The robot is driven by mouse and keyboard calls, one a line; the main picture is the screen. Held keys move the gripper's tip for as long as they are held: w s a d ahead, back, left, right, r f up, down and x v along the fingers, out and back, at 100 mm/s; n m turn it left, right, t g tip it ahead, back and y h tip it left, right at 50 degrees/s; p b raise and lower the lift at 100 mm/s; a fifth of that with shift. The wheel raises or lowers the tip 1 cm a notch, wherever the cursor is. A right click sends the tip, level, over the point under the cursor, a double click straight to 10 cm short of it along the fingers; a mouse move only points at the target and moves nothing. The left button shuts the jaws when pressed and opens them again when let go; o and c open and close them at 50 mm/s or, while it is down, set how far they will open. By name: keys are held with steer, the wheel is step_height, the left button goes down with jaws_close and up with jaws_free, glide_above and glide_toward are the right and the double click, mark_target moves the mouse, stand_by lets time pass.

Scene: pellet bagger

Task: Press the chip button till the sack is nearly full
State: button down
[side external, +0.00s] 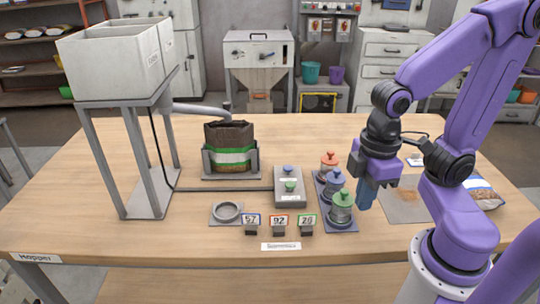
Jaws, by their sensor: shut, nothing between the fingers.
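The brown sack (231,137) with a white and green band stands upright in a grey holder (231,174), its open top under the hopper spout (226,109). I cannot tell its fill level from here. A grey button box (290,201) in front and right of the sack carries a blue button (288,169) and a green button (290,186). Their labels are too small to read, so I cannot tell which is the chip button. My gripper (366,194) is shut and empty, pointing down right of the box and apart from both buttons.
Three jars with red (329,160), blue (335,181) and green (341,205) lids stand between my gripper and the box. The twin white hopper (112,62) stands left; a filled bag (484,192) lies right.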

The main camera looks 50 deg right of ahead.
steer(key=w+a+r+m, duration=0.1)
steer(key=w+m, duration=0.5)
steer(key=w, duration=0.4)
steer(key=m, duration=1.4)
glide_above(288, 166)
steer(key=shift+w+d+f+g, duration=0.3)
steer(key=shift+w+d+f, duration=0.05)
steer(key=shift+w+f, duration=0.1)
steer(key=f, duration=1.4)
steer(key=shift+s+a, duration=0.3)
steer(key=shift+s, duration=0.1)
steer(key=shift+f, duration=0.1)
